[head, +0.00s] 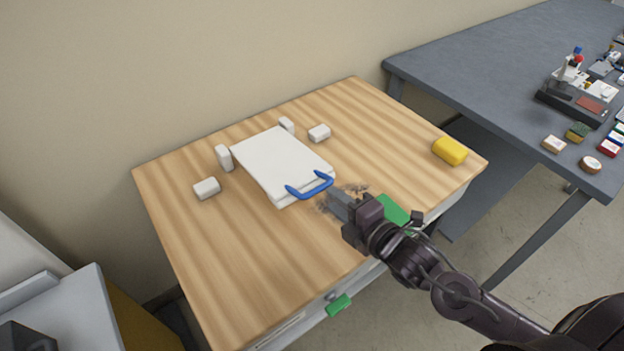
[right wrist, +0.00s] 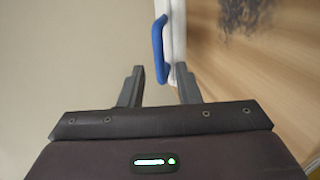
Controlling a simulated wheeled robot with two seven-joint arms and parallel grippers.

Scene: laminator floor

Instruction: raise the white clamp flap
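The white clamp flap (head: 275,160) lies flat on the wooden table, with a blue bar handle (head: 310,187) on its near right edge. My right gripper (head: 334,196) is just right of the handle, low over the table. In the right wrist view my right gripper (right wrist: 158,70) is open, its two fingers apart. The blue handle (right wrist: 158,48) shows between and ahead of the fingertips, and neither finger is closed on it. A white strip of the flap (right wrist: 178,30) stands beside the handle there. My left gripper is not in view.
Several small white blocks, one of them (head: 207,188) at the left, stand around the flap on the wooden table (head: 230,270). A yellow block (head: 449,151) is at the right. A green piece (head: 393,210) is partly behind my right gripper. A grey table (head: 480,65) holds small items.

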